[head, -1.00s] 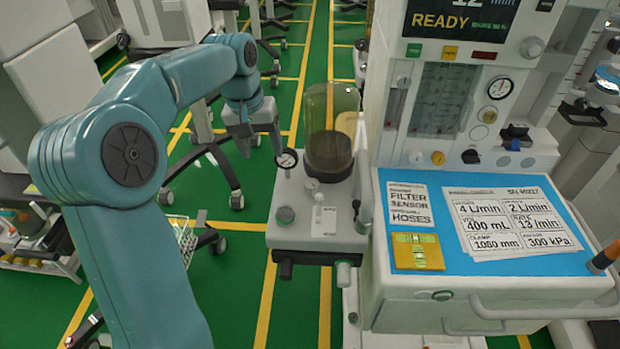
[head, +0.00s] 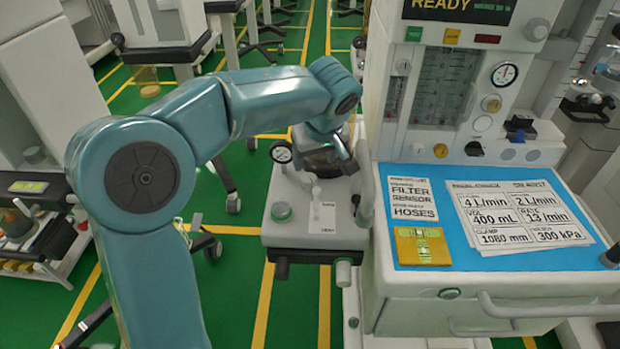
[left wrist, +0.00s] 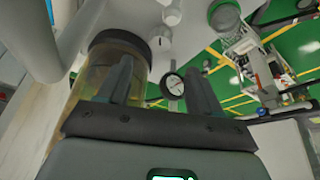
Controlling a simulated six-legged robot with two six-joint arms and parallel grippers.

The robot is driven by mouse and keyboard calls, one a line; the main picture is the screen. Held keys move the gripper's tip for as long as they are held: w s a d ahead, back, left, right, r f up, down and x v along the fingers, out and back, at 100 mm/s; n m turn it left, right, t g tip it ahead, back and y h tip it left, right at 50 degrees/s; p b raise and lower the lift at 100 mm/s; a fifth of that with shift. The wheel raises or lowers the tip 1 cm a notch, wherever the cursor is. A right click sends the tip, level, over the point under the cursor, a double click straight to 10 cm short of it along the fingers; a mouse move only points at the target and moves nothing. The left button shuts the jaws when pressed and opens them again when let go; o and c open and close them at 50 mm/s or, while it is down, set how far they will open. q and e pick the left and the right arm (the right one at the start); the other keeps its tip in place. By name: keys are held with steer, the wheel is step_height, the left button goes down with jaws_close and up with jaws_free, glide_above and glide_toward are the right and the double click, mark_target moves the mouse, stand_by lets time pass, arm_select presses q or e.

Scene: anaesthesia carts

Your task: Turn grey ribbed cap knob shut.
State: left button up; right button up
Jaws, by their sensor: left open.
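My right gripper is out of view.
The block (head: 258,235) also carries a gauge (head: 281,152), a white lever (head: 316,190), and a dark and a pale knob (head: 343,272) under its front edge. The cart with its blue worktop (head: 470,250) stands close on the right.

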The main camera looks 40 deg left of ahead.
mark_target(309, 178)
arm_select(q)
steer(key=x, duration=0.9)
steer(key=shift+f+b, duration=0.35)
steer(key=c, duration=1.1)
steer(key=shift+o, duration=0.2)
